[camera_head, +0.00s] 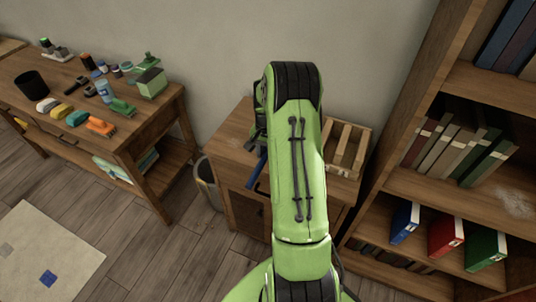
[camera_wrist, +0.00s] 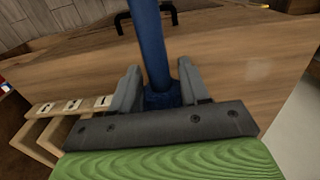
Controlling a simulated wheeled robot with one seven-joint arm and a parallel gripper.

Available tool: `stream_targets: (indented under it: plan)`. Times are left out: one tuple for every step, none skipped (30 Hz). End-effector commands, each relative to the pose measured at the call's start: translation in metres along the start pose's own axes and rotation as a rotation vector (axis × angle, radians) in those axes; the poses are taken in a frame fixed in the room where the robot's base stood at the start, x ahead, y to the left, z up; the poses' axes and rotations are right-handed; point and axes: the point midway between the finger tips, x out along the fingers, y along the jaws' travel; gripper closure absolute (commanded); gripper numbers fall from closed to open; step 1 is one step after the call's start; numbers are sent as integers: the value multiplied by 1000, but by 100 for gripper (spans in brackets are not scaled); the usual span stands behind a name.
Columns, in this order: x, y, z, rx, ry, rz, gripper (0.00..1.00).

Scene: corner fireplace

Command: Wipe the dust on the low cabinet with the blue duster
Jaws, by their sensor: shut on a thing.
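The low cabinet (camera_head: 232,138) is a brown wooden unit against the wall, partly hidden behind my green arm. Its wooden surface fills much of the wrist view (camera_wrist: 240,62), with a black handle at the top. My gripper (camera_wrist: 160,88) is shut on the blue duster (camera_wrist: 150,42), whose blue shaft runs up out of the wrist view between the grey fingers. In the head view a blue part of the duster (camera_head: 257,170) shows left of my arm, by the cabinet's front edge.
A wooden rack (camera_head: 347,148) stands on the cabinet's right side. A bin (camera_head: 208,184) stands on the floor to its left. A workbench (camera_head: 150,120) with bottles and sponges is further left. A tall bookcase (camera_head: 405,183) stands close on the right, with a pale patch on one shelf.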

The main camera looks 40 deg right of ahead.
Motion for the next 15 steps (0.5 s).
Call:
stream_targets:
  plan:
    - [-8,-1,0,-2,1,-1,88]
    - [-11,-1,0,-2,1,-1,88]
    - [-14,-1,1,-3,0,-1,88]
    - [-17,-1,1,-4,0,0,88]
    - [-20,-2,1,-4,0,0,88]
    - [-23,-2,1,-5,0,0,88]
    - [-25,-2,2,-5,0,0,88]
    - [-27,-2,2,-6,0,-1,88]
    - [-29,-2,2,-6,0,-1,88]
    - [-30,-2,2,-7,0,-1,88]
    - [-30,-2,2,-7,0,-1,88]
    - [-30,-2,2,-7,0,-1,88]
    - [-30,-2,2,-7,0,-1,88]
    - [-30,-2,2,-7,0,-1,88]
    - [-30,-2,2,-7,0,-1,88]
